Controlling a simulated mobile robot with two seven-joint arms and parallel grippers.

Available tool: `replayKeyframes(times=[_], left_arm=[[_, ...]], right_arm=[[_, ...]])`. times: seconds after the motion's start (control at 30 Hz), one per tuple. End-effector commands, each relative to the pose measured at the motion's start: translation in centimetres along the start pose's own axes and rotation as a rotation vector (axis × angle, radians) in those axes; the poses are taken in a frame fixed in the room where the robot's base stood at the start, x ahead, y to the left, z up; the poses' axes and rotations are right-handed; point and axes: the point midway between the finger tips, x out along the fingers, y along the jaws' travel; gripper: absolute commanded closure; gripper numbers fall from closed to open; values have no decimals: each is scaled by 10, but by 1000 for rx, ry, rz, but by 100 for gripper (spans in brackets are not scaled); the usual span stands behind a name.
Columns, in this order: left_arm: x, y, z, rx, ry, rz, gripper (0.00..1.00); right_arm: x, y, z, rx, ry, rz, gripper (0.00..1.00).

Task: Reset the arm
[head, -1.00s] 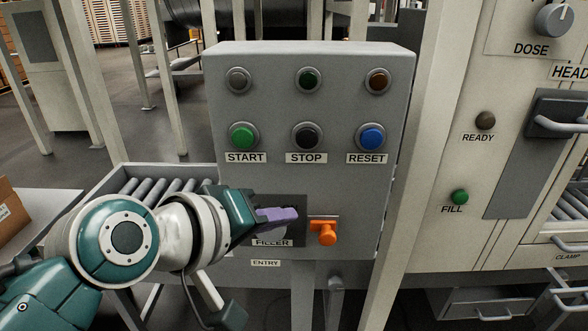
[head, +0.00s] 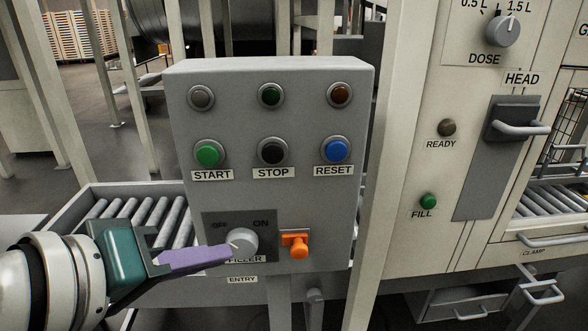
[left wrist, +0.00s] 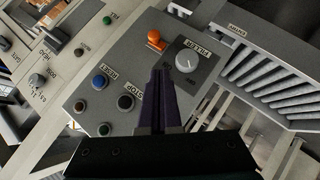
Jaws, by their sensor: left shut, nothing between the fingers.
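My left gripper (head: 228,252) comes in from the lower left in the head view, with its purple fingers shut and empty. The fingertips are in front of the lower part of the control box, by the white FILLER knob (head: 243,241). I cannot tell if they touch it. In the left wrist view the closed fingers (left wrist: 160,75) point at the box, and the knob (left wrist: 187,60) shows beside the tips, apart from them in the picture. My right gripper is not in view.
The grey control box (head: 340,195) carries START (head: 207,155), STOP (head: 272,152) and RESET (head: 337,150) buttons. An orange part (head: 297,246) sticks out right of the knob. A roller conveyor (head: 150,213) lies left. The machine with a DOSE knob (head: 503,32) stands right.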

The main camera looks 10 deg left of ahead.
Motion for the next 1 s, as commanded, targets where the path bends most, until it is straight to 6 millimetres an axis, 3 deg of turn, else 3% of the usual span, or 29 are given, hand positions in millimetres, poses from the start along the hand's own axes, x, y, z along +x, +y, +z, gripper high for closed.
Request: replayKeyframes(times=[0.17,0.33,0.4,0.57,0.8,1.0], left_arm=[[-45,-41,60,366,-250,-205,100],[-124,-88,104,725,-564,-423,100],[-147,-65,83,737,-573,-432,100],[-177,-28,53,731,-571,-431,100],[-230,37,1,728,-570,-430,100],[-257,68,-25,727,-570,-429,100]], right_arm=[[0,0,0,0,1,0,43],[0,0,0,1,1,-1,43],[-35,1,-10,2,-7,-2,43],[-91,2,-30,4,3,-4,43],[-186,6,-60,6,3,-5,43],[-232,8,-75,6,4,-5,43]])
